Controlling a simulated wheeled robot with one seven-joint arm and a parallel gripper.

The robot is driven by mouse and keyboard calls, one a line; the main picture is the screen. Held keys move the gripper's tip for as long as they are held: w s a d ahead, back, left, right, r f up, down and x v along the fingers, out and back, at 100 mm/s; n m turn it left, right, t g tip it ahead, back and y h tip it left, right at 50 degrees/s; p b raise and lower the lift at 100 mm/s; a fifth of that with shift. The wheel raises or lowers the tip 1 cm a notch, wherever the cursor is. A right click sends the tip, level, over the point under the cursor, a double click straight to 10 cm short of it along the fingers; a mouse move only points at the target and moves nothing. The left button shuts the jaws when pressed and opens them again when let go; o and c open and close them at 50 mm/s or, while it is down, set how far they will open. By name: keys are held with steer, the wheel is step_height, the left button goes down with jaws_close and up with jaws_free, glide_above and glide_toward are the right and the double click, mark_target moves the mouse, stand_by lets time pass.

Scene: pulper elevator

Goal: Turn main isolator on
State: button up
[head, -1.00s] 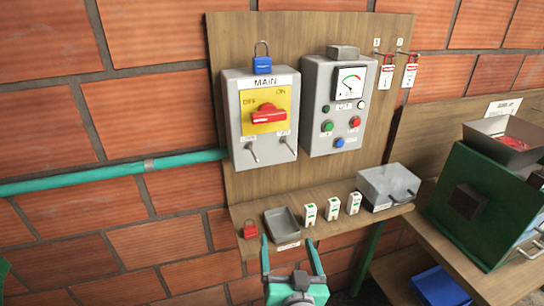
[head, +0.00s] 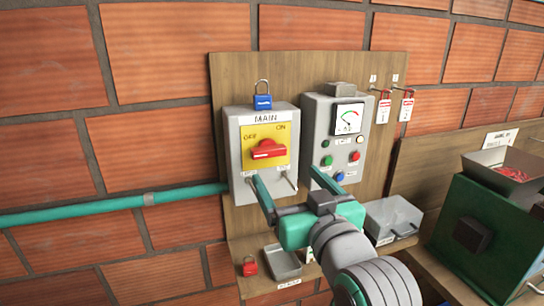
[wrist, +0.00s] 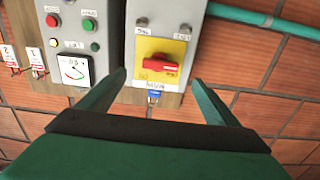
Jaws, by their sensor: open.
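The main isolator is a grey box (head: 232,160) labelled MAIN, with a yellow plate marked OFF at upper left and ON at upper right. Its red handle (head: 268,149) lies roughly level across the plate. My gripper (head: 285,174) is open and empty, its teal fingers spread in front of the panel, below and right of the handle. The left finger overlaps the box's lower part in the head view. In the upside-down wrist view, the red handle (wrist: 158,60) shows beyond the gap between the fingers (wrist: 158,78), with no visible contact.
A blue padlock (head: 262,101) sits atop the isolator box. A grey control box (head: 341,125) with a gauge and buttons stands to its right. Two small toggles are below the yellow plate. The shelf below holds a red padlock (head: 250,267) and grey trays (head: 283,265).

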mark_target(270, 154)
steer(key=x, duration=1)
steer(key=shift+w+a+r, duration=0.2)
steer(key=shift+w, duration=0.1)
steer(key=c, duration=1.1)
